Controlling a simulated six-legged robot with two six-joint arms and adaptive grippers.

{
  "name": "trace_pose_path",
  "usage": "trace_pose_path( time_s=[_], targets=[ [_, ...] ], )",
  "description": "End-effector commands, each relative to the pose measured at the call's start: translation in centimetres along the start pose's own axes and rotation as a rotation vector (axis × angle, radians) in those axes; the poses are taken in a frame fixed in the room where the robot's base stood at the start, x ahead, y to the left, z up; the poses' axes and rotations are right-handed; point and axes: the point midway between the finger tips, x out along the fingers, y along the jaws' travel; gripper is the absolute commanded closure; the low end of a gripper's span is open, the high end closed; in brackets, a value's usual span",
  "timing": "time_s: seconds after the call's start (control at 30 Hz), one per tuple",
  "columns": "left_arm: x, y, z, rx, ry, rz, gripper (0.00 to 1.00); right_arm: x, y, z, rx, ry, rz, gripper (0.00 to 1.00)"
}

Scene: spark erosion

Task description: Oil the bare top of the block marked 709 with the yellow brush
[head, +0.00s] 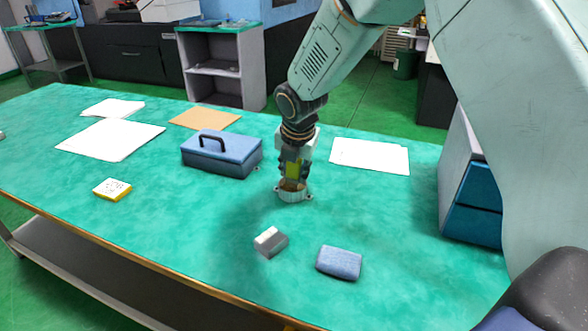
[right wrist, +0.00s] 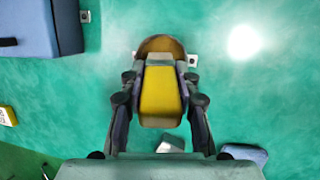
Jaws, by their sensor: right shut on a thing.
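My right gripper (head: 292,168) is shut on the yellow brush (head: 292,170), pointing down over a low round pale pot (head: 294,196) on the green table. In the right wrist view the yellow brush handle (right wrist: 160,92) sits between the fingers, with the amber-brown inside of the pot (right wrist: 160,44) beyond it. The bristles are hidden, so I cannot tell how deep they are. A small grey block with a whitish top (head: 270,241) lies nearer than the pot; it is partly covered in the right wrist view (right wrist: 171,144). No 709 is readable on it. My left gripper is not in view.
A blue pad (head: 339,262) lies right of the block. A blue box with a black handle (head: 221,155) stands behind left. A yellow-edged white piece with marks (head: 112,189) lies at left. Papers (head: 370,156) lie behind, and a grey-blue cabinet (head: 468,185) stands right.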

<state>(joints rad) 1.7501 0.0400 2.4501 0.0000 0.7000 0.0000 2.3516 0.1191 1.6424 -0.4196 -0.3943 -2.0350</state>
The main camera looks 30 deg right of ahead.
Motion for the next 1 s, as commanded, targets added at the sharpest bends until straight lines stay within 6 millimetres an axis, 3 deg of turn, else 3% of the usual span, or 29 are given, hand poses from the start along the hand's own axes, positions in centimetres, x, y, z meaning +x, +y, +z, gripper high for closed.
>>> trace_pose_path(
  time_s=[1.0],
  targets=[
    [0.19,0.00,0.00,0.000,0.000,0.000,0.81,0.96,-0.16,-0.28,-0.001,-0.001,0.000,1.00]
  ],
)
